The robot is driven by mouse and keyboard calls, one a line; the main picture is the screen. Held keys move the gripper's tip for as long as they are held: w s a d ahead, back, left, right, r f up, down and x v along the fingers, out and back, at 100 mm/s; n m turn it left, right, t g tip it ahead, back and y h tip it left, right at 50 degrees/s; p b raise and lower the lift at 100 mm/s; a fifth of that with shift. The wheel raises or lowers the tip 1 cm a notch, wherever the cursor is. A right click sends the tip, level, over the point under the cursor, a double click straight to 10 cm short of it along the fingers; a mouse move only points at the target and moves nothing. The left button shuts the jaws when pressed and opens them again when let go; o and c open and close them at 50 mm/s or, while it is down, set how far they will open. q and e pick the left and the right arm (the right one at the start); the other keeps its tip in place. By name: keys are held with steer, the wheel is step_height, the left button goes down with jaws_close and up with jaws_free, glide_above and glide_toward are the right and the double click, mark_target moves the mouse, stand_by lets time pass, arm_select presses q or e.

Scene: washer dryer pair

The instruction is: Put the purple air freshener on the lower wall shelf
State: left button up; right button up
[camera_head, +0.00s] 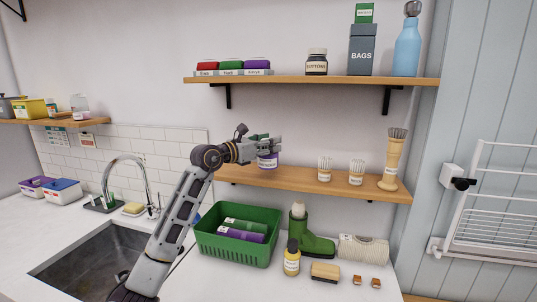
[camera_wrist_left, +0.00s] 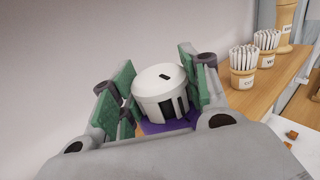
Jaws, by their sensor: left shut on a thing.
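The purple air freshener (camera_head: 268,161) with a pale label is at the left part of the lower wall shelf (camera_head: 310,181). My left gripper (camera_head: 268,146) is shut on its upper part. In the left wrist view, the air freshener's white slotted top (camera_wrist_left: 162,88) sits between the green finger pads of my left gripper (camera_wrist_left: 160,92), with purple showing below. The air freshener is upright and at about the level of the shelf top; I cannot tell whether its base touches the board. My right gripper is not in view.
The upper shelf (camera_head: 310,80) hangs above.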

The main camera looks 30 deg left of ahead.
mark_target(268, 159)
arm_select(q)
step_height(268, 159, down, 3)
steer(key=shift+r, duration=0.2)
steer(key=shift+f, duration=0.4)
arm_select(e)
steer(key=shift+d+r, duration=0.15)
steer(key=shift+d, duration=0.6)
arm_select(q)
steer(key=shift+f, duration=0.2)
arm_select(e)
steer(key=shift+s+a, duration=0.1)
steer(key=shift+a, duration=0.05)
arm_select(q)
steer(key=o, duration=1.1)
steer(key=shift+c, duration=0.2)
steer(key=shift+o, duration=1.5)
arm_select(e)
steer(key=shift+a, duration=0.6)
